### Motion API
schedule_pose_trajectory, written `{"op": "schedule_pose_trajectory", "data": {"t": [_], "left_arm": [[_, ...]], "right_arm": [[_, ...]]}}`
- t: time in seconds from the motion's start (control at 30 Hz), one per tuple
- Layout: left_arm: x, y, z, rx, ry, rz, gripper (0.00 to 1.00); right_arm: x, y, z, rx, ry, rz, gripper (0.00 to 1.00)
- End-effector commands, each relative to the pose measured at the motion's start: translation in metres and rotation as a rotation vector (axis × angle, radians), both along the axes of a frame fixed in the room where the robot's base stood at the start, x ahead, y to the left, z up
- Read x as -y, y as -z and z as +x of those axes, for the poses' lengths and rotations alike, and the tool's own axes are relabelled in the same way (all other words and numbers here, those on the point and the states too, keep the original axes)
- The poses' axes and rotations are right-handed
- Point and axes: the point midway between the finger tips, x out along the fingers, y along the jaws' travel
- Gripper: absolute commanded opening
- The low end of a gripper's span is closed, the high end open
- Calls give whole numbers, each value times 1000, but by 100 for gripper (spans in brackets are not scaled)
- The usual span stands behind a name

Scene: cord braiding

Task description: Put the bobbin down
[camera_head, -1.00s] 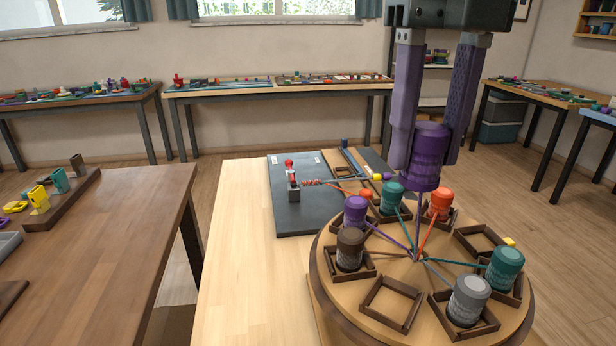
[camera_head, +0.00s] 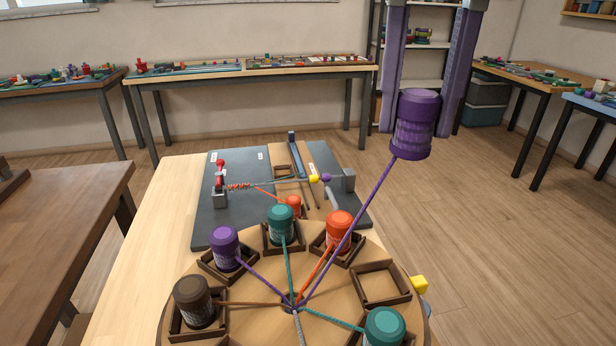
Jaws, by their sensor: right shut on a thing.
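My right gripper (camera_head: 417,128) is shut on a purple bobbin (camera_head: 415,115) and holds it in the air above the far right of the round braiding disc (camera_head: 335,270). A taut purple cord (camera_head: 358,220) runs from it down to the disc's centre. An empty square holder (camera_head: 380,284) lies at the disc's right, below the held bobbin. Brown (camera_head: 194,302), purple (camera_head: 226,248), teal (camera_head: 281,225) and orange (camera_head: 338,231) bobbins stand in holders. Another teal bobbin (camera_head: 384,328) stands at the front right. My left gripper is out of view.
A dark plate (camera_head: 215,228) behind the disc bears a red-topped clamp (camera_head: 220,185) and a braid. A yellow block (camera_head: 419,284) is at the disc's right edge. The near part of the disc is cut off. A brown table (camera_head: 70,215) stands to the left.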

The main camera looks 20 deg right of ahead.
Motion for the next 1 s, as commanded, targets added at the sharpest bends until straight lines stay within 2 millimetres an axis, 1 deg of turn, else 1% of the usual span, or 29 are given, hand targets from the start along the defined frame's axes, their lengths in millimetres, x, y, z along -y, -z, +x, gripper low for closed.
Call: {"op": "schedule_pose_trajectory", "data": {"t": [0.03, 0.2, 0.3, 0.4, 0.5, 0.63, 0.83, 0.9, 1.0], "left_arm": [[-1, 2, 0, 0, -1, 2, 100], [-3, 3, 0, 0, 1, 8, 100], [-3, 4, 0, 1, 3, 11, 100], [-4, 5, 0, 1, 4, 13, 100], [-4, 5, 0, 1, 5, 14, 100], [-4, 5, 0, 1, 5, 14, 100], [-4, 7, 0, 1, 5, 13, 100], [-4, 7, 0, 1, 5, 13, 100], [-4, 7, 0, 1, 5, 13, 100]], "right_arm": [[0, 17, -2, -8, 0, -2, 0], [1, 68, -2, -8, -1, -2, 0], [1, 95, -2, -7, -2, -2, 0], [0, 116, -1, -5, -2, -1, 0], [0, 128, -1, -2, -3, -1, 0], [0, 139, -1, -2, -3, -1, 0], [0, 170, -1, -3, -3, -2, 0], [0, 175, -1, -1, -4, -2, 0], [0, 176, 0, 0, -5, -1, 0]]}}
